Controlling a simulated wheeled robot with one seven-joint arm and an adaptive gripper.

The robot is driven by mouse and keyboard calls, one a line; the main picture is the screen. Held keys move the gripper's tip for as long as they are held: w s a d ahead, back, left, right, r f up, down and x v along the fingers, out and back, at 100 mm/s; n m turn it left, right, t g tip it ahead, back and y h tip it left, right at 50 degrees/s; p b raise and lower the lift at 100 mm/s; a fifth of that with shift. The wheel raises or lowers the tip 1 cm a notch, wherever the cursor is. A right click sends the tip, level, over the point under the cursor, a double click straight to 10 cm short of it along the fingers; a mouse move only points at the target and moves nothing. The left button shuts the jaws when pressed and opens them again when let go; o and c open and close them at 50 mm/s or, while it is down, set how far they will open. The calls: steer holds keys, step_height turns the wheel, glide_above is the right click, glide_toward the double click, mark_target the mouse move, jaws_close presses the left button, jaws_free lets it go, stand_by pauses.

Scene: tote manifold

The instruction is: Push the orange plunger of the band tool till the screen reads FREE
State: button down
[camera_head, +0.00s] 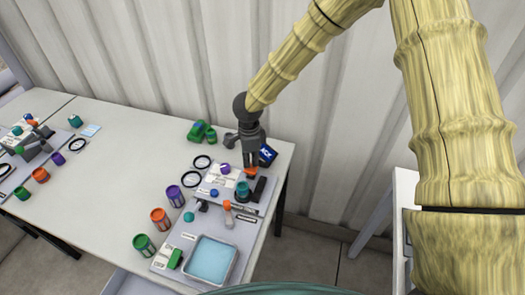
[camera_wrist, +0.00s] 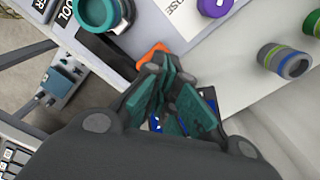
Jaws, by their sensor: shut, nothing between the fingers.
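The orange plunger (camera_head: 251,172) shows just below my gripper (camera_head: 250,166) at the back right of the table; in the wrist view, its orange part (camera_wrist: 152,51) shows just beyond the fingertips. My gripper (camera_wrist: 158,66) is shut and empty, its fingers close together and pointing down at the plunger. I cannot tell whether they touch it. The blue screen (camera_head: 267,155) stands right behind the gripper with white marks too small to read. In the wrist view the fingers hide most of the screen. A black part (camera_head: 258,189) lies in front of the plunger.
A teal-topped piece (camera_head: 242,191) and a purple knob (camera_head: 225,169) stand close by on the grey board. Black rings (camera_head: 202,162), coloured jars (camera_head: 160,218) and a blue-filled tray (camera_head: 209,260) are further left and front. The table's middle left is clear. A corrugated wall (camera_head: 190,70) stands behind.

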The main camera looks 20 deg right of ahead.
mark_target(251, 166)
steer(key=shift+f+b, duration=0.5)
steer(key=shift+f, duration=1.2)
steer(key=shift+r, duration=0.15)
step_height(251, 166, up, 4)
steer(key=p, duration=0.4)
